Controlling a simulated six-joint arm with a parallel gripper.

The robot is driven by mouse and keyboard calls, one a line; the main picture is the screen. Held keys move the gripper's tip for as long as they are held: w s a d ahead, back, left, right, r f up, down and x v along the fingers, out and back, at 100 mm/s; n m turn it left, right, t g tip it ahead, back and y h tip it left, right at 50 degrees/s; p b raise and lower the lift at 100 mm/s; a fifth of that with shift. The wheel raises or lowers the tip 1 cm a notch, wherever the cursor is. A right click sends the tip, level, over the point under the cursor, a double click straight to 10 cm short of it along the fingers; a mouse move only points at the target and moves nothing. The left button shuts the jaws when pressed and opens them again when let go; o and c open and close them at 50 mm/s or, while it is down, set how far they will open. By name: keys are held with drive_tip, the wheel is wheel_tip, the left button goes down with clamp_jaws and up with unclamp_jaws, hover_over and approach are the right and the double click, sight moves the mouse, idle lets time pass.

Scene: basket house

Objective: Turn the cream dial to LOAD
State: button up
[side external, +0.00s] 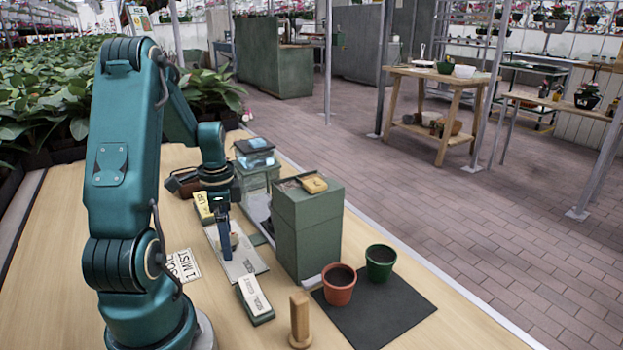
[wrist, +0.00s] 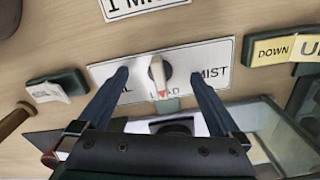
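The cream dial (wrist: 157,72) stands on a white label plate (wrist: 215,52) in the wrist view. A red mark on its lower end lies over the word LOAD. MIST is on the plate's right, and the left word is partly hidden by a finger. My gripper (wrist: 160,74) is open, with one finger on each side of the dial and visible gaps to it. In the side view my gripper (side external: 225,254) points down over the plate (side external: 245,264), and the dial (side external: 234,240) shows partly beside the fingers.
A tall green box (side external: 308,230) stands close right of the plate. A white-topped switch (side external: 254,298), a yellow DOWN/UP switch (side external: 203,208) and a MIST sign (side external: 184,265) lie around it. A wooden peg (side external: 299,325) and two pots (side external: 338,292) stand nearer the front.

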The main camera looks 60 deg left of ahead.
drive_tip(key=shift+r, duration=0.1)
idle(0.3)
drive_tip(key=shift+r, duration=3.4)
